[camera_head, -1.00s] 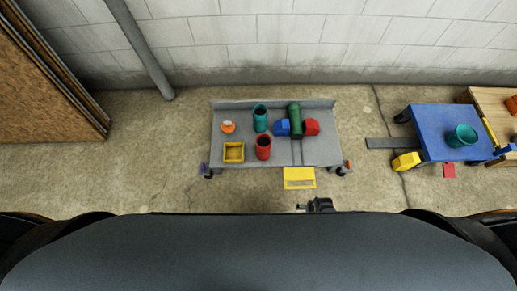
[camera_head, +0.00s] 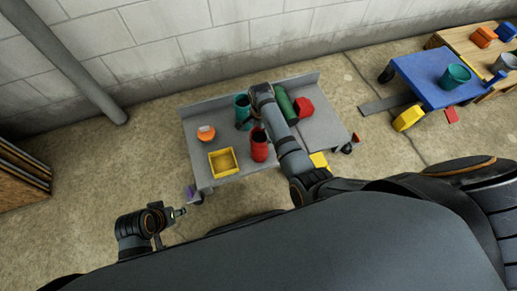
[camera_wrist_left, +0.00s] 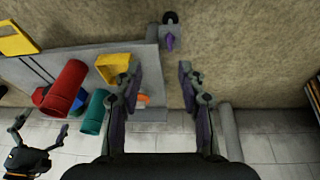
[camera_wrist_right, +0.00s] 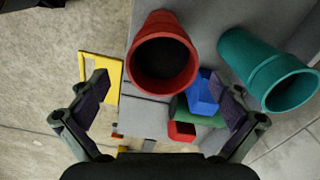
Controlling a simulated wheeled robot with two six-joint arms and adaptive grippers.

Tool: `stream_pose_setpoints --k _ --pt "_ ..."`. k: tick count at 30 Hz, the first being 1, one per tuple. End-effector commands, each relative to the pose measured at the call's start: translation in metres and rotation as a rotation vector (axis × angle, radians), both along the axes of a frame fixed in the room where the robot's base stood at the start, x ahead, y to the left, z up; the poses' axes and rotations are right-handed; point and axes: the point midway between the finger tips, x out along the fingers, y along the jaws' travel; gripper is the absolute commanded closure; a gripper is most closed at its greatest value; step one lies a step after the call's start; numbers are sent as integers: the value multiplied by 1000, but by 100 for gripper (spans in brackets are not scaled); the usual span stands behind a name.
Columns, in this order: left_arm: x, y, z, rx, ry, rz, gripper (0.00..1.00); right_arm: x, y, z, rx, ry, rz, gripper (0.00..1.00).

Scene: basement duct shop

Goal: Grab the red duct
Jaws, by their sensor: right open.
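The red duct (camera_head: 259,146) stands on the grey cart (camera_head: 330,128), in front of the teal duct (camera_head: 242,107). In the right wrist view the red duct (camera_wrist_right: 140,75) has its round open end towards the camera. My right gripper (camera_head: 246,124) reaches over the cart near the red and teal ducts. In the right wrist view it (camera_wrist_right: 160,84) is open, with the red duct appearing between and beyond its fingers; no grip shows. My left gripper (camera_head: 181,212) is in front of the cart's left corner. In the left wrist view it (camera_wrist_left: 158,72) is open and empty.
The cart also carries a yellow bin (camera_head: 222,162), an orange item (camera_head: 206,134), a green duct (camera_head: 285,104), a red block (camera_head: 304,108) and a blue block (camera_wrist_right: 203,92).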

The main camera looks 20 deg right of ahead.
Motion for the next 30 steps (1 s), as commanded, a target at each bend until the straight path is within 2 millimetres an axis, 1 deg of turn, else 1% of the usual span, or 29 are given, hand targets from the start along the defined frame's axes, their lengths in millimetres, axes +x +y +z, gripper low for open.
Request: stream_pose_setpoints --k 1,3,6,8,11,13,14,15,19,22,28,30 --pt "0 -1 -7 -5 -13 1 60 0 0 -10 0 1 0 0" --pt "1 -2 -9 -10 -27 2 60 0 0 -13 0 -1 0 0" --pt "2 -3 -8 -13 -36 3 60 1 0 -14 1 -2 0 0" --pt "2 -3 -11 -15 -42 2 60 0 0 -18 0 -1 1 0" --pt "3 -7 -27 -33 -89 8 60 0 3 -38 -1 2 1 0" --pt "5 -10 -40 -51 -144 16 60 1 5 -55 0 1 1 0" --pt "14 -10 -31 -51 -181 18 60 1 5 -54 -1 0 1 0" --pt "23 -10 -27 -52 -222 21 60 1 5 -56 -1 0 1 0" --pt "41 -9 -17 -54 -317 28 60 1 5 -65 0 0 0 0" --pt "47 -9 -13 -54 -348 31 60 1 5 -66 0 -1 0 0" --pt "48 -9 -12 -54 -350 31 60 1 5 -65 0 -1 1 0" --pt "47 -9 -12 -54 -350 31 60 1 5 -65 0 -1 1 9"
